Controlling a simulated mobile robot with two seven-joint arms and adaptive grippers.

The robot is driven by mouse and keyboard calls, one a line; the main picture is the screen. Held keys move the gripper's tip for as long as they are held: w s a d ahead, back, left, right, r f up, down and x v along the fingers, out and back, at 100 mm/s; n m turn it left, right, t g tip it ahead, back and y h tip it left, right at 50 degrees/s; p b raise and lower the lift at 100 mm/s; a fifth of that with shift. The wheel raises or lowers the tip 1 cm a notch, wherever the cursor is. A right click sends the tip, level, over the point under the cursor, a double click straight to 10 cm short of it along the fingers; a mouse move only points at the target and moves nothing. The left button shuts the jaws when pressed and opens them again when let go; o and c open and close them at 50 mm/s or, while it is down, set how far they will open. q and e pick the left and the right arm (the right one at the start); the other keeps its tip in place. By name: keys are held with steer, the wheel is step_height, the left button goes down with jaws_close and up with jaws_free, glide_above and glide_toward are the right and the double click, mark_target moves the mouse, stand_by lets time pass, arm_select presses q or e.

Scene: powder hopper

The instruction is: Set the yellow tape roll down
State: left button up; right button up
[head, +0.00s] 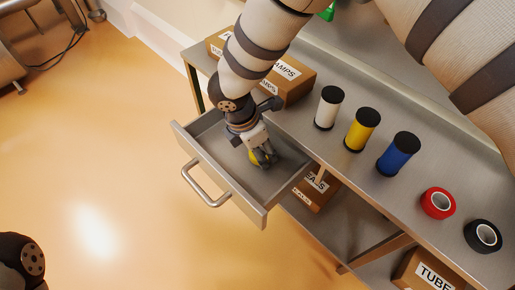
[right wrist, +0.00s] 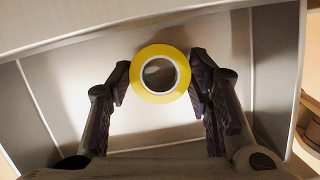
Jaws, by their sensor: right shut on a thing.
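The yellow tape roll (right wrist: 160,94) shows as a ring between the two fingers of my right gripper (right wrist: 160,88) in the right wrist view. The fingers press on its left and right sides. I cannot tell whether the roll touches the floor. My left gripper is not in view.
The drawer's handle (head: 206,190) faces the floor side. On the metal bench stand a white spool (head: 328,107), a yellow spool (head: 362,130) and a blue spool (head: 398,154). A red tape roll (head: 438,203) and a black one (head: 483,236) lie nearby. A cardboard box (head: 292,83) stands behind the drawer.

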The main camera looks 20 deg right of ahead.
steer(key=shift+f, duration=0.5)
steer(key=shift+r, duration=0.15)
steer(key=o, duration=1)
steer(key=shift+f, duration=0.2)
steer(key=p+v, duration=0.3)
steer(key=v, duration=0.9)
steer(key=shift+r, duration=0.25)
